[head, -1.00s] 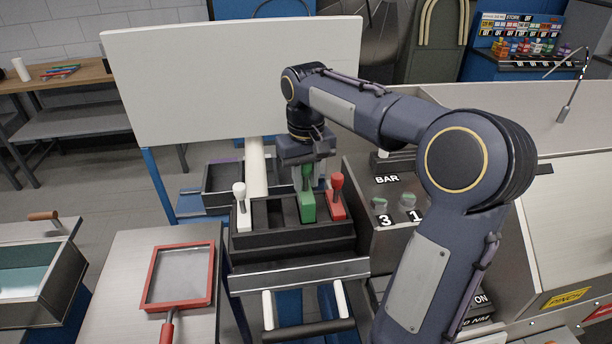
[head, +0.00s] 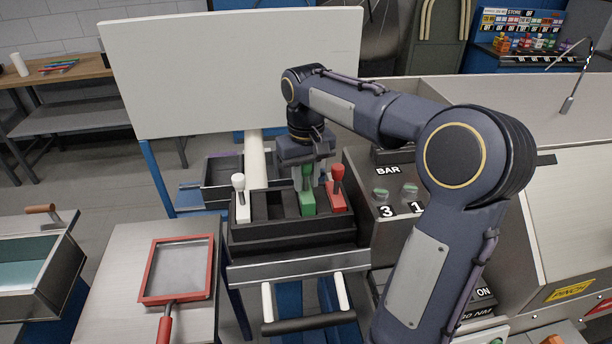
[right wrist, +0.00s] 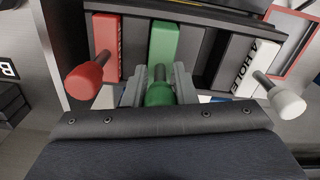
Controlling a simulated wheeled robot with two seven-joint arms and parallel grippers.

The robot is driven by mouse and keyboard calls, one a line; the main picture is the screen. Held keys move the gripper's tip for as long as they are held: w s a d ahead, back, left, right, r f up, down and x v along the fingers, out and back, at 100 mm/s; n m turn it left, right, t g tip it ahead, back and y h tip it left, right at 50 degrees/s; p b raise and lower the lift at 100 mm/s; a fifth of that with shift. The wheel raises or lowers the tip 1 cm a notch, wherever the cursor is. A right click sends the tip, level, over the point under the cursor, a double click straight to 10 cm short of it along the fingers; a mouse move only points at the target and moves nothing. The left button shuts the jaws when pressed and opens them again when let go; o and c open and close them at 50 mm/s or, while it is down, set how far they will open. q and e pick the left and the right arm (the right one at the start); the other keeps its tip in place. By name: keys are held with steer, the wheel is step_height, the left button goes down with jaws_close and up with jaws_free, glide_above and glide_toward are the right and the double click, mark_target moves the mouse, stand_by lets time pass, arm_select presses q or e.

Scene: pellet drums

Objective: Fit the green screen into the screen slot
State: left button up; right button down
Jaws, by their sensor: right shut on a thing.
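The green screen (head: 308,203) sits upright in a dark rack (head: 292,240), its green block between other compartments. My right gripper (head: 306,176) is over it with its fingers pointing down. In the right wrist view the gripper's fingers (right wrist: 158,85) are shut around the green knob (right wrist: 158,96) in front of the green block (right wrist: 163,44). A red screen (head: 338,202) stands beside it on the right, and a white one (head: 241,208) at the rack's left end. The compartment between white and green looks empty. I cannot make out the screen slot for certain. My left gripper is not in view.
A red-framed screen with a handle (head: 178,270) lies on the side table (head: 110,310) at left. A big pale board (head: 225,85) stands behind the rack. The panel marked BAR (head: 388,182) is close on the right. A dark bin (head: 220,178) lies behind the rack.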

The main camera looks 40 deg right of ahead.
steer(key=shift+f+b, duration=0.6)
steer(key=shift+f, duration=0.4)
steer(key=c, duration=1.1)
jaws_free()
step_height(320, 180, up, 8)
steer(key=shift+f, duration=0.1)
